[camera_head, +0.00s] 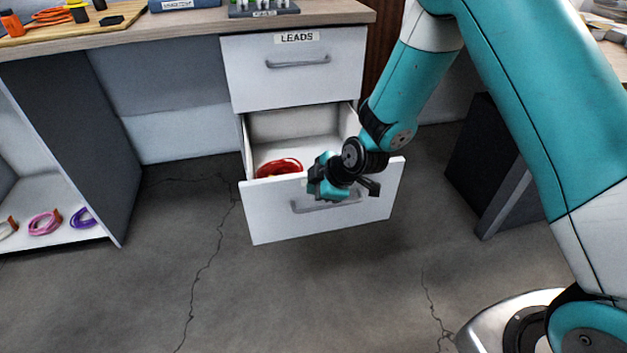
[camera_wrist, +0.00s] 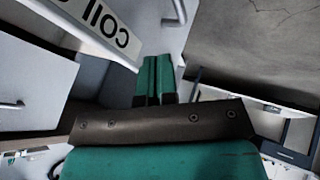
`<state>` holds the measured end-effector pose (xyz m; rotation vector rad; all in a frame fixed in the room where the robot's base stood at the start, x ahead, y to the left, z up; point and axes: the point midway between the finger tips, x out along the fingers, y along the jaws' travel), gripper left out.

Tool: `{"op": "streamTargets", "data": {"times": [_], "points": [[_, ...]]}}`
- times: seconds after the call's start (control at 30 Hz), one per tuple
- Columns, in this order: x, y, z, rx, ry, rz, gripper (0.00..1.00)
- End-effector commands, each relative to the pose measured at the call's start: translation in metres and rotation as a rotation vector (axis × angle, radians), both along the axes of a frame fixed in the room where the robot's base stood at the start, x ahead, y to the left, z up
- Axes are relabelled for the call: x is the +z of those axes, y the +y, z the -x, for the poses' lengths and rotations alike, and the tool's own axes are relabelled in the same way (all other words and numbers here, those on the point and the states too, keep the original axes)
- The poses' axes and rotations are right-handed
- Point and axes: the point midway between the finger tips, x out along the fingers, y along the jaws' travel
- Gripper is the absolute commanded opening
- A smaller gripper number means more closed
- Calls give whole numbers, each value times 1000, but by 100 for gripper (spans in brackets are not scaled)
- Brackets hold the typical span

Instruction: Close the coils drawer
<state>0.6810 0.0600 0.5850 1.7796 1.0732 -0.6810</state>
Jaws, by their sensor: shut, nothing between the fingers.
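The coils drawer (camera_head: 275,216) is the lower drawer in the head view and stands pulled out, with a red coil (camera_head: 279,167) inside. Its grey handle (camera_head: 306,207) is on the white front, partly hidden by my gripper. My gripper (camera_head: 329,188) is at the top middle of that front, close to the handle; I cannot tell whether it touches. In the wrist view, the drawer's label (camera_wrist: 103,22) reads "COIL", cut off by the frame edge. The teal fingers (camera_wrist: 153,68) are together there with nothing between them.
The leads drawer (camera_head: 290,85) above is shut, under the wooden worktop (camera_head: 190,22). An open shelf (camera_head: 60,249) with several coils stands at the left. A dark cabinet (camera_head: 485,160) stands at the right. The floor in front of the drawer is clear.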

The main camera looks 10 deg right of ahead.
Motion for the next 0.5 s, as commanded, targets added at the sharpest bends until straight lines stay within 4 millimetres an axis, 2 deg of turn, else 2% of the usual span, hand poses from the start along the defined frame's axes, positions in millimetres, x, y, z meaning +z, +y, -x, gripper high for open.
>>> {"op": "streamTargets", "data": {"times": [0.03, 0.2, 0.5], "points": [[2, -1, -10, -3, -7, -1, 0], [2, -1, -26, -2, -3, 0, 0], [3, -1, -30, -2, -1, -1, 0]]}}
